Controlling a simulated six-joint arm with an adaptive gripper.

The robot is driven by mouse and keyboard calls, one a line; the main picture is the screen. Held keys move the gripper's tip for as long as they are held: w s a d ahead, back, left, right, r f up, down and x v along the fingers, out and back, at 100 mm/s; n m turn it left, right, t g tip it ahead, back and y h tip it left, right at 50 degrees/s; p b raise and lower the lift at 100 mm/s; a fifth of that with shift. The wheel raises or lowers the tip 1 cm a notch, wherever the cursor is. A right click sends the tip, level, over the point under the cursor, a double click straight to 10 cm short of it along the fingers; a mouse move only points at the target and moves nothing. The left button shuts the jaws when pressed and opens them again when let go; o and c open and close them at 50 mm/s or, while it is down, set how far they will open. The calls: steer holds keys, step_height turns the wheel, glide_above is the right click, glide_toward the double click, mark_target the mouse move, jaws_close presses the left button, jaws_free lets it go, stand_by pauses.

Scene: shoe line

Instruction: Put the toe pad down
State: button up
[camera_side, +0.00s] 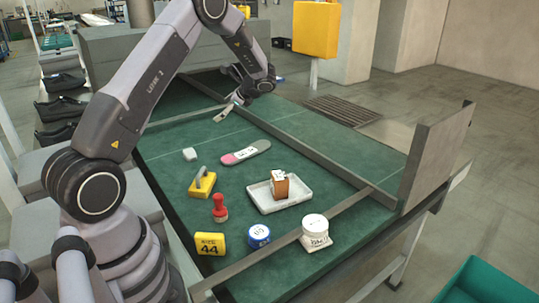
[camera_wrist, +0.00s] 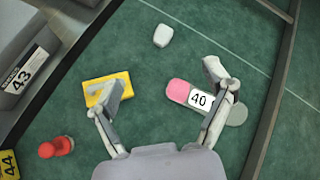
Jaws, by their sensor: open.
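A small white rounded pad, which looks like the toe pad, lies on the green table top; it shows in the side view (camera_side: 189,154) and at the top of the wrist view (camera_wrist: 163,35). My gripper (camera_side: 231,108) is raised above the table, beyond the pad in the side view. In the wrist view its two fingers (camera_wrist: 160,87) are spread wide with nothing between them. The pad lies apart from the fingers, ahead of them in that view.
A pink and grey insole marked 40 (camera_side: 245,153) lies near the pad. A yellow handled tool (camera_side: 203,184), red stamp (camera_side: 219,208), yellow size 44 block (camera_side: 210,244), blue tin (camera_side: 258,236) and white jar (camera_side: 315,232) stand nearer. A white tray (camera_side: 262,206) holds a brown box (camera_side: 280,195).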

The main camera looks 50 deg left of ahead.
steer(key=s+d+r+n+t+h, duration=0.2)
steer(key=s+d+r, duration=0.2)
steer(key=d+r, duration=0.4)
steer(key=s+d+r+n+t+h, duration=0.25)
steer(key=s+d+r, duration=0.25)
steer(key=d+r, duration=0.25)
steer(key=s+d+r+n+t+h, duration=0.2)
steer(key=s+d+n+t+h, duration=0.2)
steer(key=s+d, duration=1.1)
steer(key=shift+s+d+t+h, duration=0.35)
steer(key=shift+d+t+h, duration=0.1)
steer(key=shift+h, duration=0.1)
